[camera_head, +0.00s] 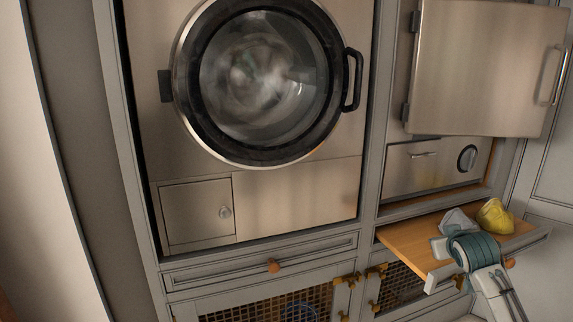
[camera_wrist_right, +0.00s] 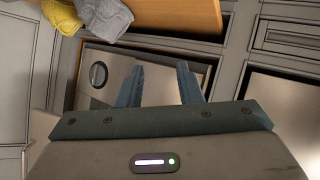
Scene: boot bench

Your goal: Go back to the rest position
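My right gripper (camera_head: 442,247) is in front of the wooden pull-out board at the lower right of the head view. In the right wrist view my right gripper (camera_wrist_right: 160,80) has its two blue-grey fingers apart with nothing between them. A crumpled yellow thing (camera_head: 495,216) and a crumpled light grey thing (camera_head: 457,220) lie on the board. The yellow thing (camera_wrist_right: 62,14) and the grey thing (camera_wrist_right: 104,16) also show at the top left of the right wrist view, apart from the fingers. My left gripper is not in view.
The wooden board (camera_head: 405,238) sticks out of the cabinet below a steel unit (camera_head: 440,165). A steel door (camera_head: 490,65) stands above it. A round-windowed machine (camera_head: 262,80) fills the middle. Mesh-front doors (camera_head: 245,309) are below. A pale wall (camera_head: 20,170) is at left.

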